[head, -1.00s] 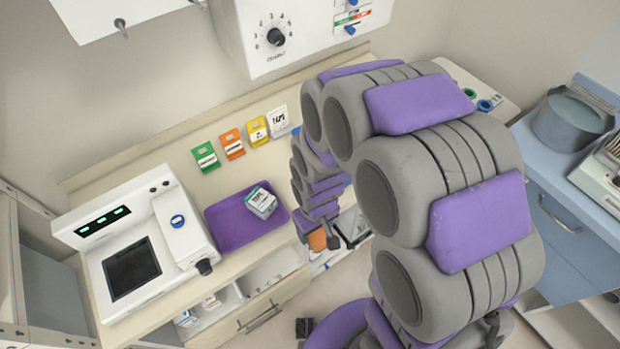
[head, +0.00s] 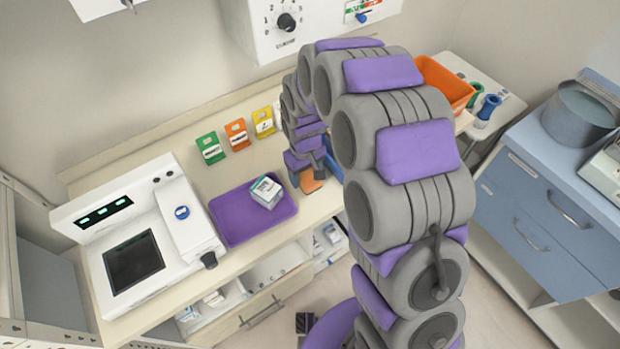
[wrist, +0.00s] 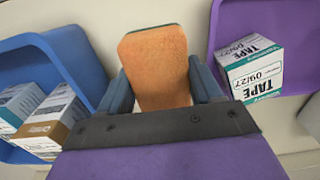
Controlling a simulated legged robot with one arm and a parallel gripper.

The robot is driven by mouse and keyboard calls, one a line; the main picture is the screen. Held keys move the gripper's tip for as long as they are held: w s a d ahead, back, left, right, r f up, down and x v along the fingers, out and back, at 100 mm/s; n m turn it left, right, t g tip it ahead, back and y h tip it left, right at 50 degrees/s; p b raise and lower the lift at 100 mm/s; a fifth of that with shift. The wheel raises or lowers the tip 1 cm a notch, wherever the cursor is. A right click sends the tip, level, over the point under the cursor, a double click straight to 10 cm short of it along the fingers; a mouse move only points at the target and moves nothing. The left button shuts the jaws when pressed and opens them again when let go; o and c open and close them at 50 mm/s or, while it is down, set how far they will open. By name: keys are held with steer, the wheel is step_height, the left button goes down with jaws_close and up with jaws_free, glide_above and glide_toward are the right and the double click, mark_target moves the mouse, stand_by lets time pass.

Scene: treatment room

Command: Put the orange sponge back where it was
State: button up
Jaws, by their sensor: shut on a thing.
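My gripper (head: 309,181) is shut on the orange sponge (wrist: 158,68). In the wrist view the sponge stands out between the two fingers, above the pale counter top. In the head view the sponge (head: 311,185) shows partly below the gripper, to the right of the purple tray. In the wrist view a blue tray (wrist: 75,50) is on the left and the purple tray (wrist: 215,32) on the right, with the sponge over the gap between them. I cannot tell whether the sponge touches the counter.
A tape box (head: 266,192) sits in the purple tray (head: 232,219). A white device (head: 150,240) stands to its left. Colored cards (head: 237,134) line the counter's back. An orange bin (head: 444,84) is at the back right. The blue tray holds boxes (wrist: 45,122).

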mark_target(309, 180)
steer(key=shift+w+a+f, duration=0.2)
steer(key=shift+a, duration=0.45)
steer(key=shift+w+a+f, duration=0.15)
steer(key=shift+a+f, duration=0.05)
steer(key=shift+a, duration=0.4)
steer(key=shift+s+d+f+b, duration=0.1)
steer(key=shift+d+f+b, duration=0.1)
steer(key=shift+f, duration=0.2)
steer(key=shift+d+f+b, duration=0.1)
steer(key=shift+f+b, duration=0.1)
steer(key=shift+f, duration=0.15)
steer(key=d, duration=0.2)
steer(key=d+f, duration=0.1)
steer(key=d, duration=0.1)
steer(key=shift+f, duration=0.1)
steer(key=shift+d, duration=0.2)
steer(key=shift+a, duration=0.25)
steer(key=o, duration=0.8)
steer(key=a, duration=0.3)
steer(key=shift+a+f, duration=0.15)
steer(key=shift+a, duration=0.05)
steer(key=shift+o, duration=1.1)
steer(key=shift+d, duration=1.15)
steer(key=shift+a, duration=0.5)
